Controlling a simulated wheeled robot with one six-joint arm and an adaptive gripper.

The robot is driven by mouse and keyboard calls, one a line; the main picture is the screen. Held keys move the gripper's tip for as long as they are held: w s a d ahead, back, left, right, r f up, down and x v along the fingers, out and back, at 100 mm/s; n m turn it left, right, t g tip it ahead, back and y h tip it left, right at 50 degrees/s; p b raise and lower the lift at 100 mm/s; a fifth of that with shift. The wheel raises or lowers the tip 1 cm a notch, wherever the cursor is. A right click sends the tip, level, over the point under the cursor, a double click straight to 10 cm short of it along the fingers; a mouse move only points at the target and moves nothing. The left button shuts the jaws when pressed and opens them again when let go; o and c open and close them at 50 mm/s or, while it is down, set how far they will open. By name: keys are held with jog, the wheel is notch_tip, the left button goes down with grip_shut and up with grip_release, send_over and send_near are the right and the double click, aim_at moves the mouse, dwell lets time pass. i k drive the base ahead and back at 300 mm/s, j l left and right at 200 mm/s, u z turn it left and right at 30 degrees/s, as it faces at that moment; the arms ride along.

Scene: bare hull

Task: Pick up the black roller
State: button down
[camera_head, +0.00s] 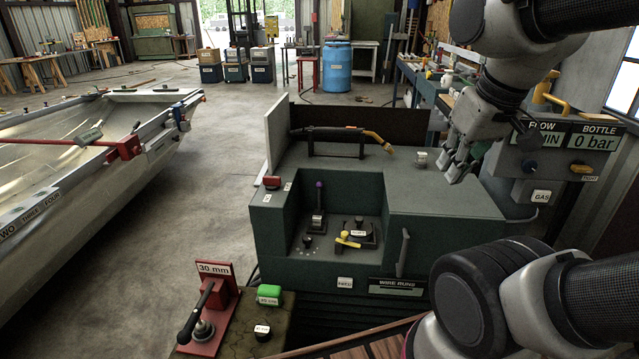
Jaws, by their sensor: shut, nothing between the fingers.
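A small black round piece with a white label (262,331) lies on the olive-brown surface at the front; it may be the black roller, but its label is too small to read. Other small black parts (308,241) sit in the recess of the dark green machine (440,200), beside a yellow lever (347,242). I cannot tell for sure which is the roller. My gripper (455,172) is shut and empty, fingers pointing down, in front of or above the right part of the machine's top. It is well away from the black labelled piece.
A green labelled block (269,292) and a red 30 mm stand (211,310) with a black lever are near the black piece. A torch (345,132) rests on a rack on the machine. A metal hull (80,170) fills the left. Grey floor (225,130) between is clear.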

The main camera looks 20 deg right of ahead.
aim_at(317, 225)
jog(key=i+l+u, duration=0.15)
jog(key=l+u, duration=0.25)
jog(key=i+l+u, duration=0.15)
jog(key=l+u, duration=0.25)
jog(key=i+l+u, duration=0.1)
jog(key=l+u, duration=0.35)
jog(key=j, duration=0.15)
